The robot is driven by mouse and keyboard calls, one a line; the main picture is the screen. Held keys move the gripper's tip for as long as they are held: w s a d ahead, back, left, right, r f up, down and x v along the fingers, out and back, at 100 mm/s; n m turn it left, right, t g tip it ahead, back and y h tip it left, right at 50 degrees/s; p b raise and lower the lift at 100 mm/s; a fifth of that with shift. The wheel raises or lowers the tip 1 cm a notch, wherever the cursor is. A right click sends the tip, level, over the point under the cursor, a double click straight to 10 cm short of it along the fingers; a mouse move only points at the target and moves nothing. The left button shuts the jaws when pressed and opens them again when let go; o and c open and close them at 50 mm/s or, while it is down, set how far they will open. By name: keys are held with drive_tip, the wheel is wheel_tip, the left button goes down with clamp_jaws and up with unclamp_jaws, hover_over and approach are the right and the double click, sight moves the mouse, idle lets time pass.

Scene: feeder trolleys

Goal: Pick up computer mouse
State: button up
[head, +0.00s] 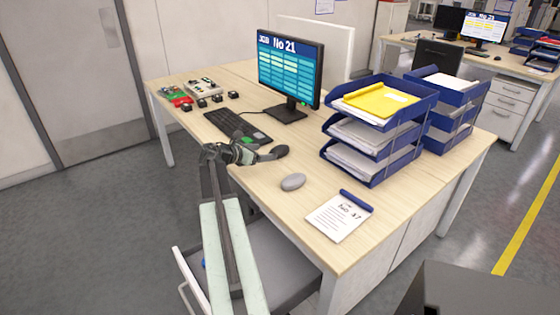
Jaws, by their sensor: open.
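A grey computer mouse (292,181) lies on the light wooden desk (262,190), to the left of the paper trays. My gripper (264,150) is open and empty, over the desk near the front end of the keyboard. In the picture it is above and to the left of the mouse, apart from it. Its exact height over the desk is hard to tell.
A black keyboard (232,124) lies partly behind my gripper, with a monitor (290,68) beyond. Blue paper trays (385,125) stand to the right. A notepad (338,216) lies near the front edge. A chair (275,262) stands in front of the desk.

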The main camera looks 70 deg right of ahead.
sight(274, 150)
drive_tip(key=shift+b+x, duration=0.45)
drive_tip(key=shift+x, duration=0.65)
drive_tip(key=shift+s+r+b+x, duration=0.15)
drive_tip(key=shift+b+x, duration=0.25)
drive_tip(key=shift+x, duration=0.95)
drive_tip(key=shift+s+r+b+x, duration=0.15)
drive_tip(key=shift+b+x, duration=0.2)
drive_tip(key=shift+x, duration=1.05)
drive_tip(key=shift+a, duration=0.1)
drive_tip(key=c, duration=1.5)
wheel_tip(274, 150, up, 10)
drive_tip(key=p, duration=1)
drive_tip(key=shift+r, duration=0.1)
